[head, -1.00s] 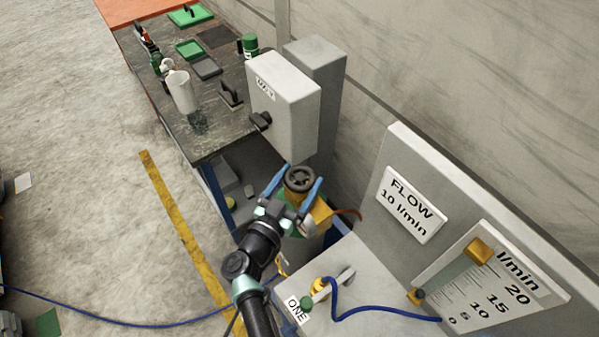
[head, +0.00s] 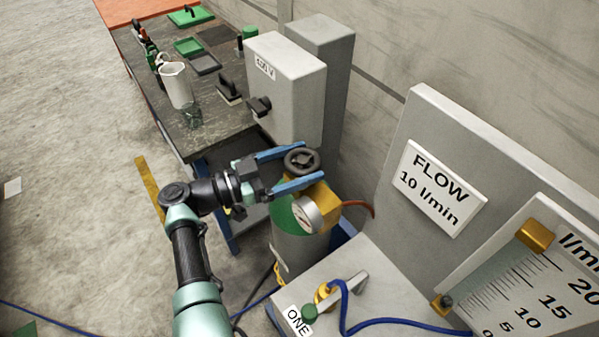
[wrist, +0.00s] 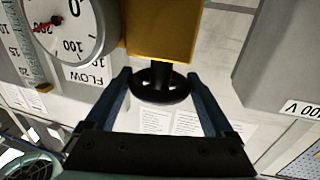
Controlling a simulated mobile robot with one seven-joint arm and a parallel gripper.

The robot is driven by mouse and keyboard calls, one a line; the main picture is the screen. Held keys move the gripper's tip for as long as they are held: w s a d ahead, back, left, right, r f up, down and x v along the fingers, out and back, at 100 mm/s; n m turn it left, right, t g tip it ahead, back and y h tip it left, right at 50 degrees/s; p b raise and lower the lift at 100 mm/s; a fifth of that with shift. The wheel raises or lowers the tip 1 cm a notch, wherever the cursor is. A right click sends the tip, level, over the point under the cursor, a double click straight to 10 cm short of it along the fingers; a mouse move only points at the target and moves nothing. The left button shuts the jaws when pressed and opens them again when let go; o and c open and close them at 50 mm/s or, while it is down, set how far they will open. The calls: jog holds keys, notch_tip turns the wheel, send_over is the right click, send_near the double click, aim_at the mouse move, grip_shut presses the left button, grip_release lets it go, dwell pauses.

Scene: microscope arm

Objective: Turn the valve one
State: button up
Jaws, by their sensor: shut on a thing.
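A black handwheel valve (head: 302,160) sits on top of a yellow regulator block (head: 325,205) with a round gauge (head: 306,213). The block is on a grey and green cylinder (head: 297,255). My gripper (head: 312,163) has its blue fingers on either side of the handwheel and is shut on it. In the wrist view the handwheel (wrist: 160,92) lies between the two fingers. A label reading ONE (head: 297,321) lies on the grey bench beside a green knob (head: 309,313) and a brass fitting (head: 323,293).
A flow panel (head: 440,188) reading 10 l/min and a scale with a yellow slider (head: 535,235) stand at right. A grey cabinet (head: 290,85) with a black handle is behind the cylinder. A dark table (head: 205,145) holds a white cup (head: 175,85). A blue hose crosses the bench.

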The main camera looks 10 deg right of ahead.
jog(key=shift+g, duration=0.3)
jog(key=o, duration=1.1)
jog(key=shift+d, duration=0.1)
jog(key=shift+s+a+b, duration=0.3)
jog(key=shift+a+b, duration=0.55)
jog(key=shift+a, duration=1.3)
jog(key=shift+s+a+b, duration=0.3)
jog(key=shift+a+b, duration=0.55)
jog(key=shift+a, duration=1.3)
jog(key=shift+s+a+b, duration=0.3)
jog(key=shift+a+b, duration=0.55)
jog(key=shift+a, duration=1.3)
